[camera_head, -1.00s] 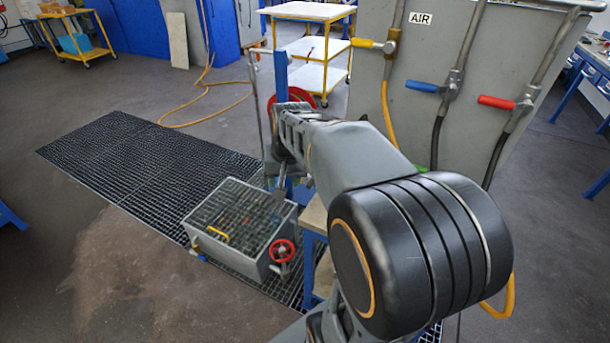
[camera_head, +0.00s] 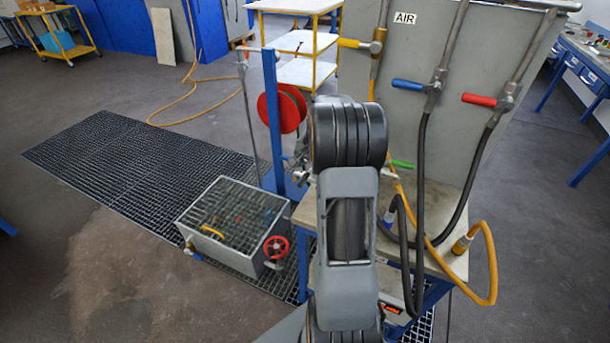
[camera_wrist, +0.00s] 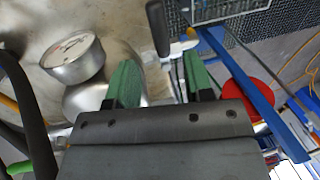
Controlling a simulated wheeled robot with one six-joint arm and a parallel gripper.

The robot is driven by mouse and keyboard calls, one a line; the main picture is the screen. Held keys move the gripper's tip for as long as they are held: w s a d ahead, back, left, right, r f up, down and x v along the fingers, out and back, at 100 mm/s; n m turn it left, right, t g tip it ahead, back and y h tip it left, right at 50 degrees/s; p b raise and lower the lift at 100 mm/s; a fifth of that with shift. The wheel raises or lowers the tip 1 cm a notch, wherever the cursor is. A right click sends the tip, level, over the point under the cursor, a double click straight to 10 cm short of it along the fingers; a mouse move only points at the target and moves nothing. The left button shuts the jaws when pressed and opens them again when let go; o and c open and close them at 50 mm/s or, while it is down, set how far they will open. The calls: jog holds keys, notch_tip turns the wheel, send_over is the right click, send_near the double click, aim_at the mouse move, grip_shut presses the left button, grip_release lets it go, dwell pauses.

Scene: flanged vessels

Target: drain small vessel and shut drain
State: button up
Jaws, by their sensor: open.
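In the wrist view my gripper (camera_wrist: 162,78) is open, with its two green-padded fingers apart and nothing clasped between them. A rounded shiny metal vessel (camera_wrist: 88,97) lies partly hidden behind the left finger. A round dial gauge (camera_wrist: 72,56) is just above it. A black lever handle (camera_wrist: 157,28) stands just beyond the gap between the fingertips, beside a pale metal fitting (camera_wrist: 178,50). I cannot tell whether this valve is open or shut. In the head view my arm hides the vessel and most of my gripper.
A grated grey bin (camera_head: 228,225) with a red handwheel (camera_head: 276,247) stands on the floor grating (camera_head: 110,150). A blue post (camera_head: 272,125) with a red disc (camera_head: 268,108) rises beside the bench (camera_head: 310,212). Hoses (camera_head: 420,190) hang from the AIR panel (camera_head: 420,50) at right.

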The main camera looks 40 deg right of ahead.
aim_at(305, 177)
jog(key=shift+w+a+f, duration=0.1)
jog(key=shift+w+f, duration=0.05)
jog(key=shift+f, duration=0.75)
jog(key=shift+w+a+f, duration=0.1)
jog(key=shift+w+f, duration=0.1)
jog(key=shift+f, duration=0.65)
jog(key=shift+w+a+f, duration=0.1)
jog(key=shift+w+f, duration=0.05)
jog(key=shift+f, duration=0.75)
jog(key=shift+c, duration=0.2)
grip_shut()
